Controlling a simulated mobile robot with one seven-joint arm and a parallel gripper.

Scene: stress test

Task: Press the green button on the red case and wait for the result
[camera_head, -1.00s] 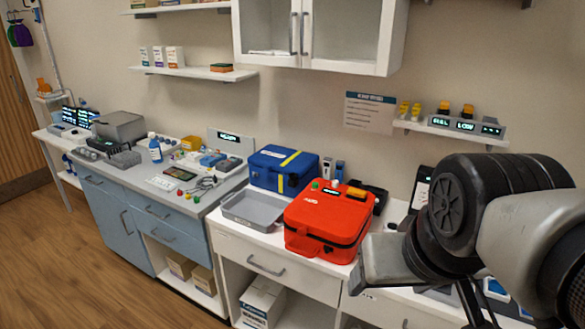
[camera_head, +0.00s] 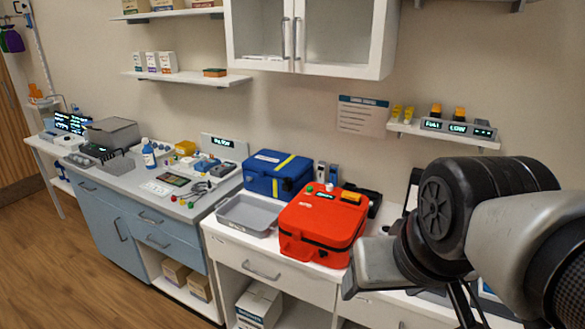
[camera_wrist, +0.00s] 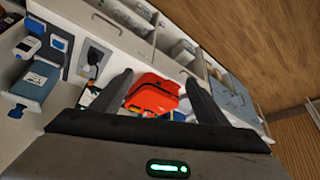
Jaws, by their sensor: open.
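The red case (camera_head: 318,222) stands shut on the white counter, right of the blue case. A small green button (camera_head: 310,189) sits at the left of its top, beside a small display (camera_head: 326,195), a pale knob and an orange part (camera_head: 350,197). In the wrist view the red case (camera_wrist: 153,95) shows beyond and between the two dark fingers of my gripper (camera_wrist: 160,85). The fingers are apart with nothing held. In the head view my arm comes from the right, its end just right of the case. The green button cannot be made out in the wrist view.
A blue case (camera_head: 277,174) with a yellow stripe stands behind left of the red case. A grey tray (camera_head: 246,214) lies left of it. A dark device (camera_head: 366,199) is close behind right. A wall cabinet (camera_head: 312,35) hangs above. Open floor (camera_head: 60,270) is at left.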

